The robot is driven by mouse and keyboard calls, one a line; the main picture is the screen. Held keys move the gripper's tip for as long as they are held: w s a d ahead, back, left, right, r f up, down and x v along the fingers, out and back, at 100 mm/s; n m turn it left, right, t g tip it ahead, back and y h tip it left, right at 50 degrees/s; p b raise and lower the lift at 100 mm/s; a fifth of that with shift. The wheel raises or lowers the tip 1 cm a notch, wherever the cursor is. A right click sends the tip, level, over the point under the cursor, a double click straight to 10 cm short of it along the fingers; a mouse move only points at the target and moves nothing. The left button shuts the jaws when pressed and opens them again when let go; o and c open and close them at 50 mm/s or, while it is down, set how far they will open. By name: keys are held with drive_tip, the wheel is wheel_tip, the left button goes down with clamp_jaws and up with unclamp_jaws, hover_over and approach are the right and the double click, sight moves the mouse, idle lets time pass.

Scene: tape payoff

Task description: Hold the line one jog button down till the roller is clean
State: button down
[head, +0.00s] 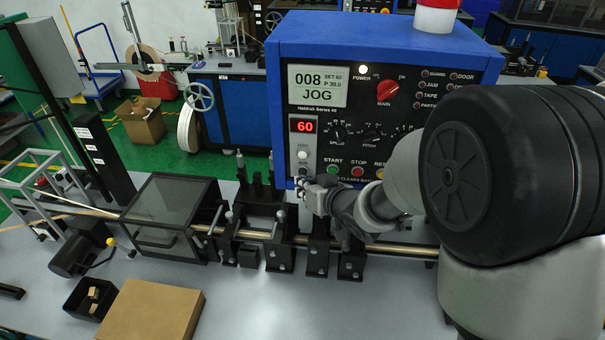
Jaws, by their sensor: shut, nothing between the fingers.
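The blue control cabinet (395,47) carries a dark panel with a screen (318,86) reading "008" and "JOG". Below a red display showing 60 are a white button (302,155) and a grey button (303,170), apparently the jog button; its label is too small to read surely. My gripper (306,185) is shut and empty, with its tips close below the grey button at the panel's lower left. I cannot tell whether they touch it. The roller cannot be made out; my gripper and arm hide part of the line.
Green START (333,169) and red STOP (357,171) buttons and a red main switch (387,90) are close by. A dark-windowed box (172,205) stands on the line at left. A cardboard box (152,312) and a small black bin (88,300) sit at front left.

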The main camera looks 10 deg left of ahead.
drive_tip(key=shift+s, duration=0.2)
drive_tip(key=shift+s, duration=0.1)
drive_tip(key=shift+s+d+b, duration=0.15)
drive_tip(key=shift+s+b, duration=0.6)
drive_tip(key=shift+s, duration=1.65)
